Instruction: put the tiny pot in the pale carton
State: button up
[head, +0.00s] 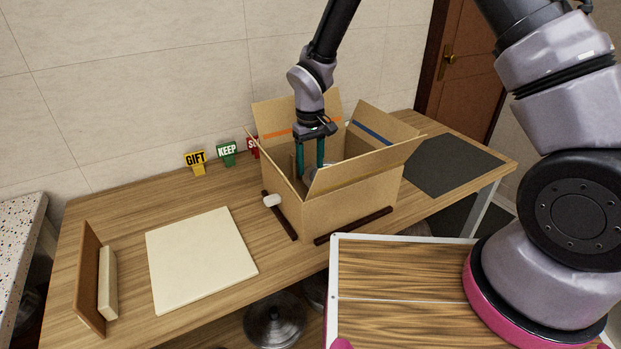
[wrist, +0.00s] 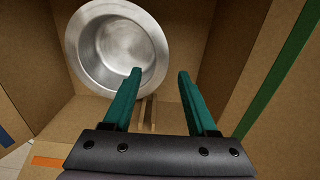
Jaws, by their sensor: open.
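The pale carton (head: 345,207) stands open on the table with its flaps up and spread. A round silver metal pot (wrist: 116,52) lies inside the carton in the wrist view, its open mouth toward the camera. In the head view the carton's front wall and flap hide most of the pot. My gripper (head: 311,170) reaches down into the carton. In the wrist view my gripper (wrist: 160,74) is open with nothing between its fingers. The left finger overlaps the pot's rim in the picture; I cannot tell whether they touch.
Dark strips (head: 353,226) and a white knob-like piece (head: 272,201) lie by the carton. A cream board (head: 201,259) and an upright wooden panel (head: 89,277) are at left. GIFT (head: 196,161) and KEEP (head: 227,152) signs stand behind. A dark mat (head: 447,164) is at right, bare.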

jog(key=d+r+m+t, duration=0.1)
jog(key=d+r+m, duration=0.1)
jog(key=d+r, duration=0.6)
jog(key=s+d+r+m+t+y, duration=0.15)
jog(key=d+r, duration=0.25)
jog(key=r, duration=0.7)
jog(key=d+r+m+t, duration=0.1)
jog(key=d+r+m, duration=0.1)
jog(key=d+r, duration=0.65)
jog(key=s+d+r+m+t, duration=0.2)
jog(key=s+d+r, duration=0.3)
jog(key=s, duration=0.2)
jog(key=s+d+r+m+t, duration=0.1)
jog(key=s+d+r+m, duration=0.2)
jog(key=s+d+r, duration=0.2)
jog(key=shift+s+r+t, duration=0.3)
jog(key=shift+s+t, duration=0.05)
jog(key=shift+s, duration=0.8)
